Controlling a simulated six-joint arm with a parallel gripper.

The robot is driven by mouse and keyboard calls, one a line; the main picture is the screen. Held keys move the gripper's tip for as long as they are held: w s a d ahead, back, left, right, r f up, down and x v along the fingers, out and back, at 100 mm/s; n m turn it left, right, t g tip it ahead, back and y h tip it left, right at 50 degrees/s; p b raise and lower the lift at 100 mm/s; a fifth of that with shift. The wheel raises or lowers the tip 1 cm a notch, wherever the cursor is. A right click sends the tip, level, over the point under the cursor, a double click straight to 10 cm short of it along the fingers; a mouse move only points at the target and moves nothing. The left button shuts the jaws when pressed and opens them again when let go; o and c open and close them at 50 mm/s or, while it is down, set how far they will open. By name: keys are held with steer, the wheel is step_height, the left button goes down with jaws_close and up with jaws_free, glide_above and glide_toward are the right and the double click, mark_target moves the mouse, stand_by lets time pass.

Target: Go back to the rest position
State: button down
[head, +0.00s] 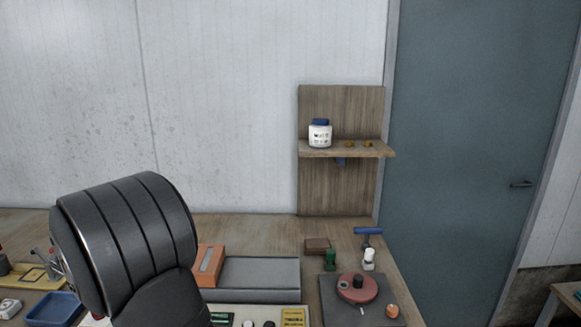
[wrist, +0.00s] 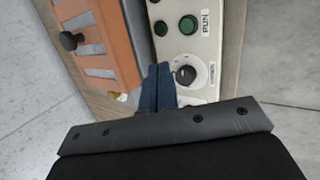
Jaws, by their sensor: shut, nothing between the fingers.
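My gripper (wrist: 158,88) shows in the wrist view as two dark blue fingers pressed together, with nothing between them. Its tips are over or near the edge of a pale control panel (wrist: 205,50) with a green RUN button (wrist: 189,25), a black button and a round dial (wrist: 186,74). I cannot tell whether the fingers touch the panel. In the head view a large dark arm link of mine fills the lower left, and the gripper is not seen there.
An orange-fronted box (wrist: 95,40) lies left of the fingers. In the head view, a grey block (head: 260,272), a red round device (head: 357,289) and small bottles stand on the wooden bench (head: 235,228). A wall shelf (head: 345,152) holds a white jar (head: 319,135). A blue tray (head: 54,309) sits lower left.

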steer(key=w+a+r+m+g+y, duration=0.25)
steer(key=a+m+y, duration=0.25)
steer(key=a+m, duration=0.3)
step_height(320, 180, up, 4)
steer(key=s+r+n+g+y, duration=0.1)
steer(key=s+n+g, duration=0.1)
steer(key=s+n, duration=0.15)
steer(key=shift+n, duration=0.25)
steer(key=x, duration=1)
steer(key=w+x, duration=0.1)
steer(key=x, duration=0.4)
steer(key=shift+w, duration=0.1)
steer(key=d+r+m, duration=0.2)
steer(key=d+r, duration=0.2)
steer(key=r, duration=0.6)
steer(key=shift+s+d+r+t, duration=0.2)
steer(key=shift+r+t, duration=0.1)
steer(key=shift+t, duration=0.15)
stand_by(0.5)
